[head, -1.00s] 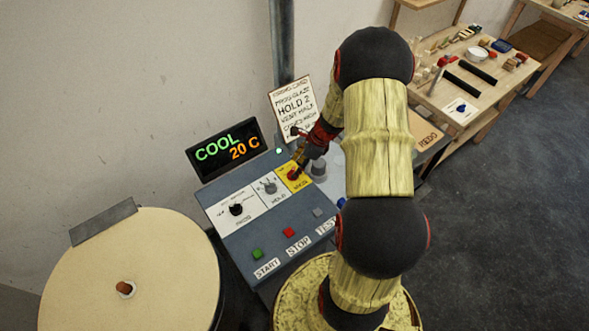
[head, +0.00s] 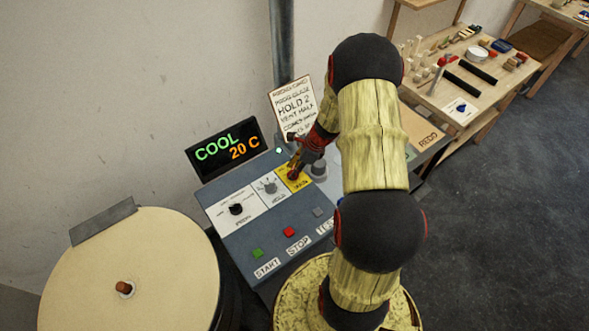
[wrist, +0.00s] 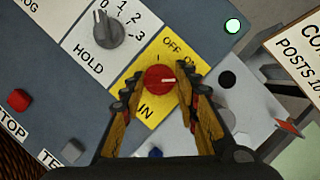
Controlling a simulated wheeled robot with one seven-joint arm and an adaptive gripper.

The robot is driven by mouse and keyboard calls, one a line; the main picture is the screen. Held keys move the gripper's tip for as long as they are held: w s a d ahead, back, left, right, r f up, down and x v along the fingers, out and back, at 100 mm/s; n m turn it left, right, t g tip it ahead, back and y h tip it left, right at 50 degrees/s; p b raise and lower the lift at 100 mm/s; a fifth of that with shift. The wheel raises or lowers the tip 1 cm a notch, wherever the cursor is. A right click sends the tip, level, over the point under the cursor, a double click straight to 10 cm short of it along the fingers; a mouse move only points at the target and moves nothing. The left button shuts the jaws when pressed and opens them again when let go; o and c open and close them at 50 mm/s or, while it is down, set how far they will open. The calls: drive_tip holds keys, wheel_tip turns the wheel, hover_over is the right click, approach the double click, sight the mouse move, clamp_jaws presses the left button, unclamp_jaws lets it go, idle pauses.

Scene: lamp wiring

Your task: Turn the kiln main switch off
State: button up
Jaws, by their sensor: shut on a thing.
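The kiln main switch is a red round knob (wrist: 158,80) on a yellow plate marked OFF and ON. In the head view my gripper (head: 293,171) comes down onto the yellow plate (head: 300,183) from above right and partly covers the knob. The grey sloped control panel (head: 262,232) bears the switch. The display (head: 226,149) reads COOL 20 C.
The grey HOLD knob (wrist: 110,32) is close beside the switch. A black knob (head: 236,209), a green START button (head: 257,254) and a red STOP button (head: 289,232) are lower on the panel. A firing card (head: 293,106) stands behind. The round kiln lid (head: 160,260) is at left.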

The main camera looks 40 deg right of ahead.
drive_tip(key=c, duration=0.5)
drive_tip(key=n, duration=0.2)
drive_tip(key=n+g+y, duration=0.1)
drive_tip(key=n, duration=0.1)
drive_tip(key=shift+w+d+n+g, duration=0.1)
drive_tip(key=shift+w+n+g, duration=0.1)
drive_tip(key=shift+n+g, duration=0.15)
drive_tip(key=n+g, duration=0.1)
drive_tip(key=n, duration=0.3)
drive_tip(key=shift+w+f, duration=0.1)
drive_tip(key=n+g+b, duration=0.1)
drive_tip(key=n+g, duration=0.1)
drive_tip(key=n, duration=0.2)
drive_tip(key=shift+w, duration=0.1)
drive_tip(key=n+g, duration=0.1)
drive_tip(key=n, duration=0.4)
drive_tip(key=shift+a+g+h, duration=0.2)
drive_tip(key=shift+g+h, duration=0.1)
drive_tip(key=shift+g, duration=0.05)
drive_tip(key=shift+n, duration=0.25)
